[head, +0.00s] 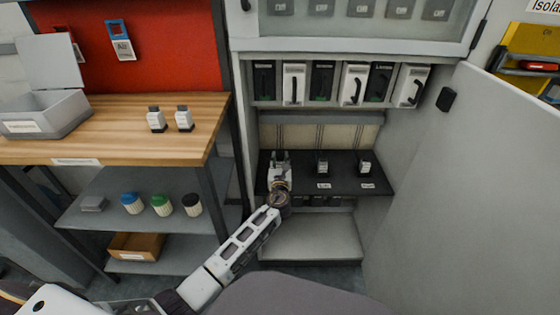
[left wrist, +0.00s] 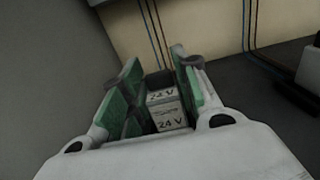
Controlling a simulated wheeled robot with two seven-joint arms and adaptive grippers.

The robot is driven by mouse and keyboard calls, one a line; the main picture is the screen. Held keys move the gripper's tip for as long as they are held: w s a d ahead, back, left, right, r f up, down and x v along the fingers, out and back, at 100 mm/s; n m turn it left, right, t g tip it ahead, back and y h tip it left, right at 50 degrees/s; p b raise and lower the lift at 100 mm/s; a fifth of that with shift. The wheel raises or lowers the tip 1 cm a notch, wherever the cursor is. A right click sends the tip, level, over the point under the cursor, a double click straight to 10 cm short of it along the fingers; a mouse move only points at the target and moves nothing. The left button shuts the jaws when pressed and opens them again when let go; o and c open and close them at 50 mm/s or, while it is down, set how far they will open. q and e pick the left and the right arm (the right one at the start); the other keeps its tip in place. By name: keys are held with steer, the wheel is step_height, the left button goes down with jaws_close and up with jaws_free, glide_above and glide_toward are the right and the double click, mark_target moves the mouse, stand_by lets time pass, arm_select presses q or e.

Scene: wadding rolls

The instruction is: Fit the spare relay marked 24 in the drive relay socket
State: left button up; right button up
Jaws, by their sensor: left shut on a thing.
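My left gripper (head: 280,160) is inside the open cabinet, over the left end of the black relay shelf (head: 345,180). In the left wrist view its green-padded fingers (left wrist: 160,95) are shut on a pale relay (left wrist: 165,108) marked 24 V. The relay's far end and the shelf under it are hidden, so I cannot tell if it is seated in a socket. Two other relays stand on the shelf to the right, a middle one (head: 322,166) and a right one (head: 366,164). My right gripper is not in view.
Two more relays, left (head: 156,121) and right (head: 184,120), stand on the wooden bench (head: 110,130) near a grey open box (head: 45,115). The cabinet door (head: 470,180) stands open at the right. A row of switches (head: 340,84) is above the shelf.

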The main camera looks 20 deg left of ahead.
arm_select(q)
steer(key=o, duration=1.1)
steer(key=shift+s, duration=0.15)
steer(key=v, duration=1.1)
steer(key=shift+s, duration=0.35)
steer(key=shift+d+r, duration=0.1)
steer(key=shift+d, duration=0.05)
